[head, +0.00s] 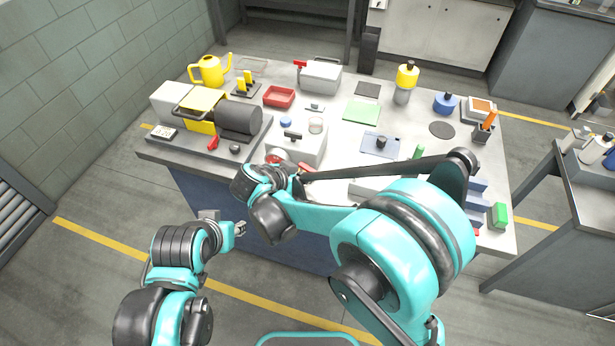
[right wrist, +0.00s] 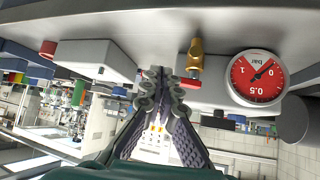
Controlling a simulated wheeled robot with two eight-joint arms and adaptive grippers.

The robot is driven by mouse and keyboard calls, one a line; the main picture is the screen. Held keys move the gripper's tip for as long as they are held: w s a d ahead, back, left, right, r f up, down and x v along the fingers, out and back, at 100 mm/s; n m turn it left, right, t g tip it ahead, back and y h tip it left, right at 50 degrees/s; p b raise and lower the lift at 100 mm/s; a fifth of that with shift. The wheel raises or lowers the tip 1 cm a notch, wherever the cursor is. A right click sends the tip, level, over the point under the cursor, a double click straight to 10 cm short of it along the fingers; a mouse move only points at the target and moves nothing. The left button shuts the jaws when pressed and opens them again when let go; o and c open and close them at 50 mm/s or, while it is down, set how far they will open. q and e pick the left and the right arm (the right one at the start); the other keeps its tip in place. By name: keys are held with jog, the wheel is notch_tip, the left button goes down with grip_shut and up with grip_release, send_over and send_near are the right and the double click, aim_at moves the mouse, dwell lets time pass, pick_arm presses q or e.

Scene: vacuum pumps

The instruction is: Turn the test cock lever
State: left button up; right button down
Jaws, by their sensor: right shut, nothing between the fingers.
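In the right wrist view, which appears upside down, a brass test cock (right wrist: 195,56) has a small red lever (right wrist: 190,82) at its end. It is beside a round red-and-white pressure gauge (right wrist: 257,78) on a pale housing. My right gripper (right wrist: 163,78) is shut and empty, its tips just left of the red lever. I cannot tell whether they touch it. In the head view the pale housing (head: 308,152) stands at the table's front edge, and my right arm hides the cock. My left gripper (head: 240,228) is in front of the table, away from the housing; its jaw opening is too small to judge.
A black pump with a yellow cover (head: 204,108) stands on a plate left of the housing. Blue and green blocks (head: 499,214) are at the right.

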jog(key=shift+w+d+n+t+y, duration=0.15)
jog(key=shift+d+n+t+y, duration=0.2)
jog(key=shift+d+n, duration=0.2)
jog(key=shift+w+d+n+t+y, duration=0.1)
jog(key=shift+d+n+t+y, duration=0.3)
jog(key=shift+n+y, duration=0.35)
jog(key=shift+w+d, duration=0.25)
jog(key=shift+w, duration=0.1)
jog(key=shift+a, duration=0.1)
